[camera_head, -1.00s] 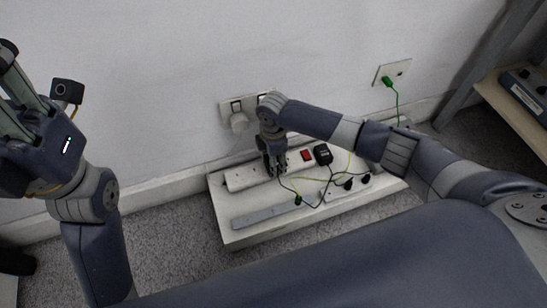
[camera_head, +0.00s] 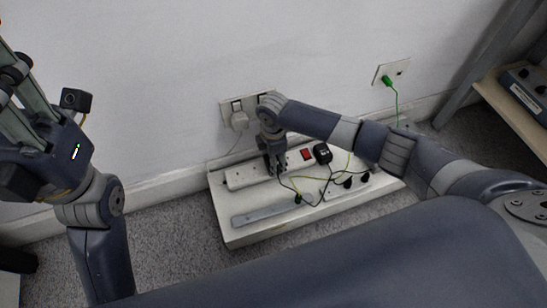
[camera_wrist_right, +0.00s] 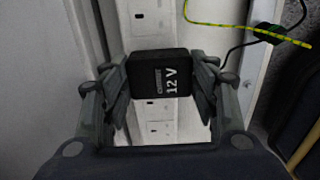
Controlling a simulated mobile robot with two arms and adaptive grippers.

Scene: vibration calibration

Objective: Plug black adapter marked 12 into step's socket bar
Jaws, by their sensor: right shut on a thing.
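My right gripper (camera_wrist_right: 159,85) is shut on the black adapter marked 12 V (camera_wrist_right: 160,74). The adapter sits between the two fingers, its label facing the wrist camera. It is over the white socket bar (camera_wrist_right: 162,127), whose outlets show above and below it; I cannot tell whether it touches the bar. In the head view, the right gripper (camera_head: 275,164) points down at the socket bar (camera_head: 240,178) on the white step (camera_head: 228,212), largely hiding the adapter. My left gripper (camera_head: 20,98) is raised at the far left, partly cut off; its opening is unclear.
Another black adapter (camera_head: 322,153) and a red switch (camera_head: 307,154) are right of the gripper. Black and yellow-green cables cross the step, and a grey bar (camera_head: 267,213) lies along its front. Carpet in front is clear.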

